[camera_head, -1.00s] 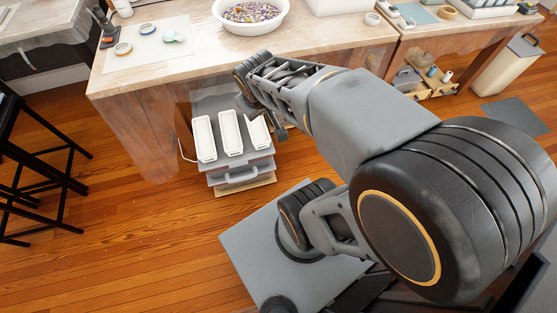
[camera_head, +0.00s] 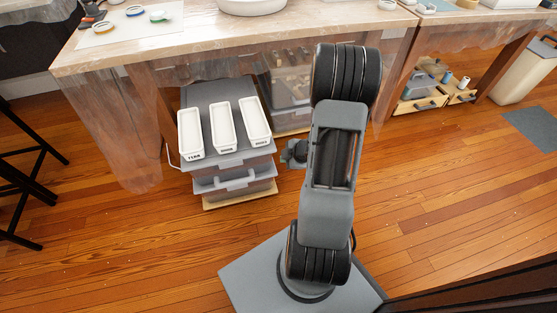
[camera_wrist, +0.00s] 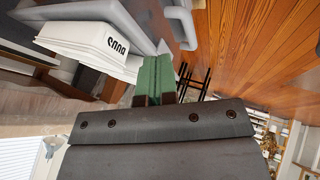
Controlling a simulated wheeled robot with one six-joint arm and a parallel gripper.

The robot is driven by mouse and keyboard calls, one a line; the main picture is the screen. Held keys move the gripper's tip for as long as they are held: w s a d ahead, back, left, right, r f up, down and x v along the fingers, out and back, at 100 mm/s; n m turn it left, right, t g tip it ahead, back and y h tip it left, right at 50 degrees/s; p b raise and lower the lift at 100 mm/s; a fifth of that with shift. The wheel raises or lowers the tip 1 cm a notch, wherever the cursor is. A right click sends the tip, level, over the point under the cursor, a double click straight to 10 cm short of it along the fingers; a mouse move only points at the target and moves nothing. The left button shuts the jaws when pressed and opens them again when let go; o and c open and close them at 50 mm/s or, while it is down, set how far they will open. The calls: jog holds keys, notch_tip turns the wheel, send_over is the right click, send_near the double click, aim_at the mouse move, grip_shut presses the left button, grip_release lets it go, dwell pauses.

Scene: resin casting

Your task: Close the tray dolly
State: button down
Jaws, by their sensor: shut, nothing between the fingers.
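The tray dolly (camera_head: 203,95) is a grey stack with drawers and a light handle (camera_head: 240,182) on its front. It juts out from under the worktable. Three white labelled trays, left (camera_head: 191,134), middle (camera_head: 223,125) and right (camera_head: 256,121), lie side by side on its grey top. My gripper's green fingers (camera_wrist: 153,80) are shut with nothing between them. In the wrist view a labelled white tray (camera_wrist: 90,42) and a grey handle (camera_wrist: 181,24) lie just beyond the fingers. In the head view my arm hides most of my gripper, at the dolly's right side.
The worktable (camera_head: 180,50) overhangs the dolly, with a plastic sheet along its edge. Clear bins (camera_head: 290,95) stand under it to the right of the dolly. Black stools (camera_head: 25,180) are at the left. The wooden floor in front of the dolly is clear.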

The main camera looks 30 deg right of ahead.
aim_at(266, 157)
jog(key=shift+w+a+f+b, duration=0.1)
jog(key=shift+w+f+b, duration=0.8)
jog(key=shift+w+f, duration=0.5)
jog(key=shift+w+a+f+b, duration=0.15)
jog(key=shift+w+f+b, duration=0.85)
jog(key=shift+w, duration=0.6)
jog(key=shift+w+a+f+b, duration=0.1)
jog(key=shift+w+f+b, duration=0.7)
jog(key=shift+w+f, duration=0.6)
jog(key=shift+w+r, duration=0.15)
